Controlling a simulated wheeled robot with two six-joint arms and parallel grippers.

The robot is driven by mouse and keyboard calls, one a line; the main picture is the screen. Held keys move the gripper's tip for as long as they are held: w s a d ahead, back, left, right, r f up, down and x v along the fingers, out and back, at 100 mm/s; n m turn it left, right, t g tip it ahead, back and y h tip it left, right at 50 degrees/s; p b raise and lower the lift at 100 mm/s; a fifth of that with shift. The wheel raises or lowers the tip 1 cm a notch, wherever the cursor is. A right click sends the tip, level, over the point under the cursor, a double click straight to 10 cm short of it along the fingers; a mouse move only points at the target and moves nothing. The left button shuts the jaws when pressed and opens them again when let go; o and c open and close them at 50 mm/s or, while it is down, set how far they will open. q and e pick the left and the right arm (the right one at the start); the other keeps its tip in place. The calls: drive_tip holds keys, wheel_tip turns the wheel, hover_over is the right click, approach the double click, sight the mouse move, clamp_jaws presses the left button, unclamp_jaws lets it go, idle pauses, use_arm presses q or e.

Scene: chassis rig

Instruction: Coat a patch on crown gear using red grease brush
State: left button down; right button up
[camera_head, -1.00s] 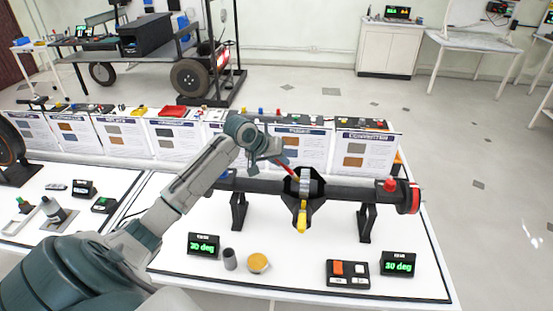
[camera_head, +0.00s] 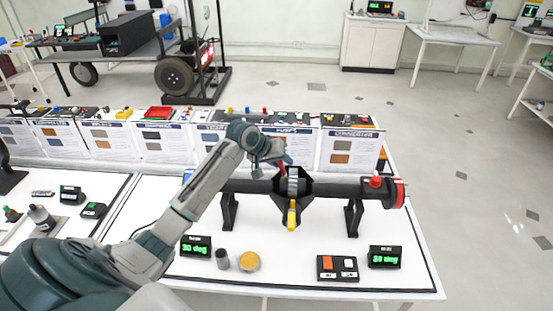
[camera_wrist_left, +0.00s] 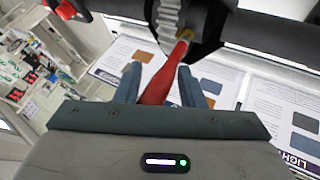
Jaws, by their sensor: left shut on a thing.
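The crown gear (camera_head: 293,183) is a pale toothed ring inside the open black housing on a dark axle tube; it also shows at the top of the left wrist view (camera_wrist_left: 168,16). My left gripper (camera_head: 277,160) is at the housing's upper left. In the left wrist view my left gripper (camera_wrist_left: 158,88) is shut on the red grease brush (camera_wrist_left: 160,80). The brush also shows as a small red bit in the head view (camera_head: 283,161). Its tip points at the gear; whether it touches the teeth I cannot tell. My right gripper is not in view.
The axle tube (camera_head: 337,188) rests on black stands on a white table. A yellow part (camera_head: 292,216) hangs below the housing. In front are a grey cup (camera_head: 222,259), a yellow-topped tin (camera_head: 249,262), a switch box (camera_head: 337,268) and displays. Poster boards (camera_head: 290,146) stand behind.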

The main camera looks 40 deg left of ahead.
use_arm(q)
drive_tip(key=shift+w+d+r, duration=0.1)
drive_tip(key=shift+d, duration=0.05)
drive_tip(key=s+a+p, duration=0.1)
drive_tip(key=a, duration=0.1)
drive_tip(key=s+a+p, duration=0.1)
drive_tip(key=a, duration=0.1)
drive_tip(key=shift+s+r, duration=0.15)
idle(0.5)
drive_tip(key=shift+w+d+p, duration=0.6)
drive_tip(key=shift+w, duration=0.05)
drive_tip(key=shift+w+d+r+p, duration=0.15)
drive_tip(key=shift+w+d, duration=0.1)
drive_tip(key=shift+d, duration=0.2)
drive_tip(key=shift+w+d+f+p, duration=0.1)
drive_tip(key=shift+w+d, duration=0.15)
drive_tip(key=shift+d, duration=0.2)
drive_tip(key=shift+w+d+r+p, duration=0.15)
drive_tip(key=shift+w+d, duration=0.1)
drive_tip(key=shift+d, duration=0.2)
